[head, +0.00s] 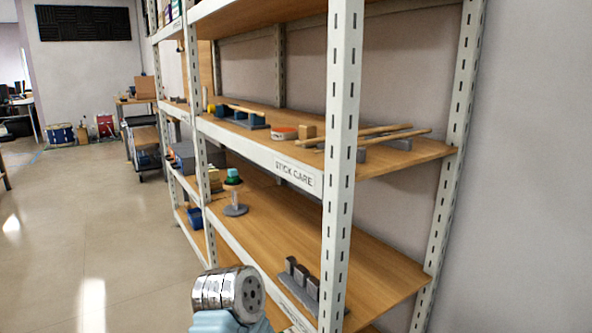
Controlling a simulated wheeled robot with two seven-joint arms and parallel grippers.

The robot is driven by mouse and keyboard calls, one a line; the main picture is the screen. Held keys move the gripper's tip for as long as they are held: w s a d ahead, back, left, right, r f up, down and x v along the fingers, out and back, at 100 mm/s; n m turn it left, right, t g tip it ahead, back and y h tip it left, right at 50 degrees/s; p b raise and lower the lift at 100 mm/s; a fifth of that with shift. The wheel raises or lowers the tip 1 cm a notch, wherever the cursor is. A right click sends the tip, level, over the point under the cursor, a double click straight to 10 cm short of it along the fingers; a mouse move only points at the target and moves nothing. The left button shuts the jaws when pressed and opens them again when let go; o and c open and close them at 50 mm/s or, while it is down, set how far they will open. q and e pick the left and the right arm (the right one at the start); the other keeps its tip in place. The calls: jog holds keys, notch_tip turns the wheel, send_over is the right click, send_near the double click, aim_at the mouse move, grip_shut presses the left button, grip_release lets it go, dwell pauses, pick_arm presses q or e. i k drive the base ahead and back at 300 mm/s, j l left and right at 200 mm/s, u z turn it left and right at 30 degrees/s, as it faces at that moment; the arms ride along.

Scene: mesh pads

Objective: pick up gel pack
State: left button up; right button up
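I cannot pick out a gel pack for certain in the head view. A small teal piece (233,173) sits above an orange-brown round item on the middle shelf (285,225), near its left end; it is too small to identify. Neither of my grippers is in view.
A white-posted shelf rack fills the right. Its upper shelf holds wooden sticks (385,136), a red-white round tin (284,133) and a small wooden block (307,131). The middle shelf has a grey stand (236,209) and dark blocks (301,278). Open floor (90,215) lies left.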

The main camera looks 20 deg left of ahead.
aim_at(232, 173)
jog(key=j+z, duration=0.35)
jog(key=j, duration=0.25)
jog(key=j+z, duration=0.35)
jog(key=j, duration=0.25)
jog(key=k+j+z, duration=0.1)
jog(key=j+z, duration=0.2)
jog(key=j, duration=0.25)
jog(key=k+j+z, duration=0.15)
jog(key=j+z, duration=0.2)
jog(key=j, duration=0.2)
